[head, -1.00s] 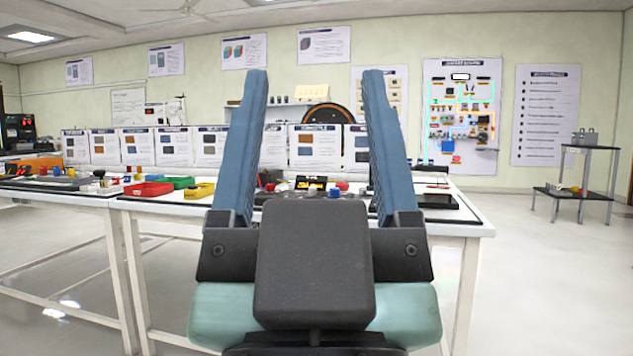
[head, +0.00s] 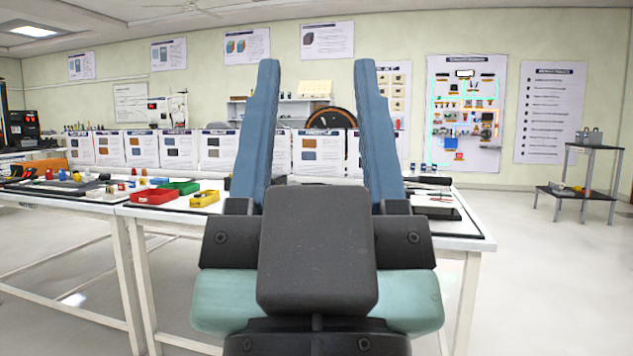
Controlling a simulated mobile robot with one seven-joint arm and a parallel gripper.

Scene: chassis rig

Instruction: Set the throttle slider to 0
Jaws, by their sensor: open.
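My gripper (head: 317,130) fills the middle of the head view. Its two blue fingers point up and stand wide apart, with nothing between them but the background. The throttle slider cannot be made out. The part of the white table (head: 478,243) directly behind my gripper is hidden by its dark body, and a slider there would not show.
Red (head: 153,196), green (head: 182,187) and yellow (head: 204,198) trays sit on the table to the left. A dark flat panel (head: 437,213) lies at the table's right end. A stepped stand (head: 585,193) is far right. Open floor (head: 555,280) lies to the right.

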